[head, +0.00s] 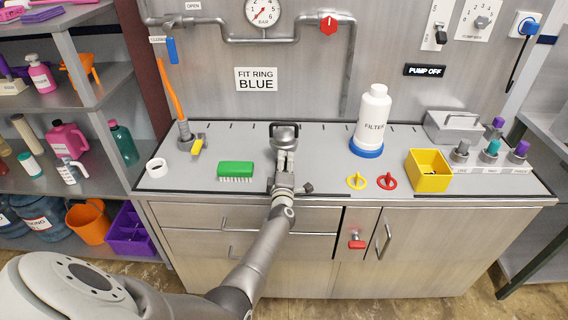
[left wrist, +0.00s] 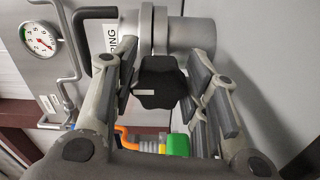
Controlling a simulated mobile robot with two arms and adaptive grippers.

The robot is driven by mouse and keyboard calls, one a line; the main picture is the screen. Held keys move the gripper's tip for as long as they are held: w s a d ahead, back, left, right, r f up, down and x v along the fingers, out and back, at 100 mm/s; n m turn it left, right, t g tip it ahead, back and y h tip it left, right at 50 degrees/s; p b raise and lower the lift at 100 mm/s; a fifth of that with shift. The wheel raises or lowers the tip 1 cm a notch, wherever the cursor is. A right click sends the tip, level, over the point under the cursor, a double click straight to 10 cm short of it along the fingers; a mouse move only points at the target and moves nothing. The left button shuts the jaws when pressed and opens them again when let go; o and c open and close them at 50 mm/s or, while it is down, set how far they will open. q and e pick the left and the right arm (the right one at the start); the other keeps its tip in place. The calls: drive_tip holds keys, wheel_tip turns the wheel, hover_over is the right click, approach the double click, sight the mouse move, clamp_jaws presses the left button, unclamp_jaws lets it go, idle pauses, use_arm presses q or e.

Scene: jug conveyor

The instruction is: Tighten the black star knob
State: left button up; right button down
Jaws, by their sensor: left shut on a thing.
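The black star knob (left wrist: 160,82) sits in the middle of the left wrist view, on the end of a grey cylindrical metal fitting (left wrist: 190,34). My left gripper (left wrist: 162,90) is shut on it, with one finger on each side. In the head view my left gripper (head: 284,163) is over the counter, in front of the grey fitting with a black handle (head: 284,130). The knob itself is hidden there behind the gripper. My right gripper is in neither view.
A green brush (head: 236,169) lies just left of the gripper. A yellow box (head: 428,172) is farther right. Pipes and a gauge (head: 263,11) are on the wall.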

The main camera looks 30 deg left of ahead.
use_arm(q)
drive_tip(key=shift+f, duration=0.1)
idle(0.5)
drive_tip(key=o, duration=1)
drive_tip(key=shift+d, duration=0.1)
drive_tip(key=shift+o, duration=0.2)
drive_tip(key=shift+v, duration=3.75)
drive_tip(key=shift+m, duration=0.3)
